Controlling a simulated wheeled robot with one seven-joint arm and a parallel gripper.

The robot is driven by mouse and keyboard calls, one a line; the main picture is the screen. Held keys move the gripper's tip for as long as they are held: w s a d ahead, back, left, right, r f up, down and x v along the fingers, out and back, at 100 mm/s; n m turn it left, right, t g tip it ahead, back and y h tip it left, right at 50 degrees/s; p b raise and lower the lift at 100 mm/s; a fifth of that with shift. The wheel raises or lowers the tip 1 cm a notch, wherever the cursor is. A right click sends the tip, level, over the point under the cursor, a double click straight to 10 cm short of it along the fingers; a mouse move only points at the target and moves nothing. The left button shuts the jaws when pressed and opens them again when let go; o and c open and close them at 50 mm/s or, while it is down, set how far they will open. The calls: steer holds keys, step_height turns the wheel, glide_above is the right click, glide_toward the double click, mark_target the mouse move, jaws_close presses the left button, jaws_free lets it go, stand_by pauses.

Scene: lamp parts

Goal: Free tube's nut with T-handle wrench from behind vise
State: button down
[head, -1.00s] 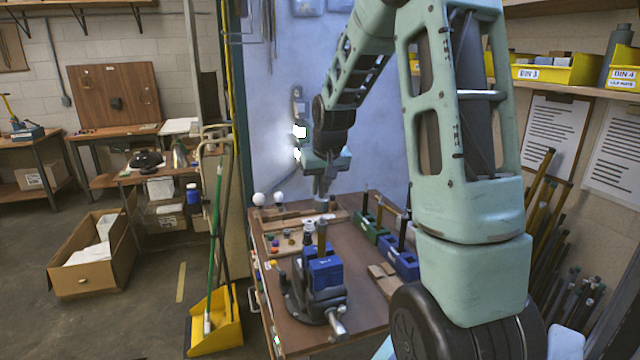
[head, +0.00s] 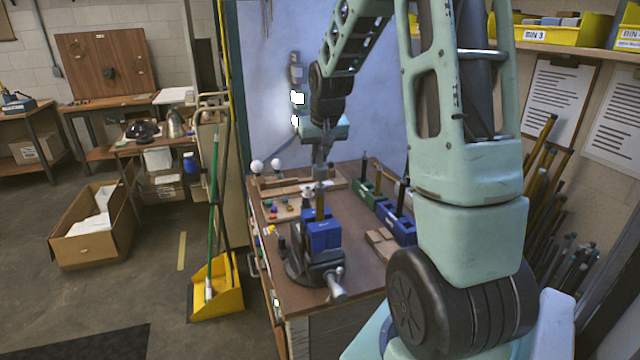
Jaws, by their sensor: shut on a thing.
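The dark vise (head: 303,268) stands at the front of the brown workbench, its blue jaws (head: 324,236) facing me. A brass-coloured upright tube (head: 320,206) rises from the jaws. My gripper (head: 322,172) is above and behind the vise, pointing down. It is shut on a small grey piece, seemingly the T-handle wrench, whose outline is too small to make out. The gripper's lower end lines up with the tube's top in the picture; whether they touch I cannot tell. The nut cannot be made out.
A green holder (head: 364,192) and a blue holder (head: 402,228) with upright tools stand right of the vise. Two white bulbs (head: 276,165) stand at the back left. Small coloured parts lie on a board (head: 283,210). Wooden blocks (head: 380,240) lie right of the vise.

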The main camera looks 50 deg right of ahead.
steer(key=m+g+h+b, duration=0.1)
steer(key=m+b, duration=0.1)
steer(key=m, duration=0.2)
steer(key=shift+s+d+m+g+b, duration=0.15)
steer(key=shift+m+g+b, duration=0.2)
steer(key=shift+m, duration=0.45)
steer(key=m+h+b, duration=0.1)
steer(key=m, duration=0.1)
steer(key=shift+m+g, duration=0.35)
steer(key=shift+m, duration=0.05)
steer(key=m+g, duration=0.1)
steer(key=m, duration=0.2)
steer(key=shift+s, duration=0.2)
steer(key=m+g+p, duration=0.1)
steer(key=m, duration=0.2)
steer(key=m+g+p, duration=0.1)
steer(key=m+p, duration=0.1)
steer(key=m, duration=0.1)
steer(key=shift+s+r, duration=0.1)
steer(key=shift+s, duration=0.1)
steer(key=shift+s+m+g+y+p, duration=0.1)
steer(key=shift+m+g+y+p, duration=0.6)
steer(key=shift+m+p, duration=0.65)
steer(key=shift+s+m+g+y+p, duration=0.15)
steer(key=shift+m+p, duration=0.25)
steer(key=shift+m, duration=0.5)
steer(key=shift+w+m+g+y+p, duration=0.15)
steer(key=shift+m+y+p, duration=0.15)
steer(key=shift+m, duration=0.55)
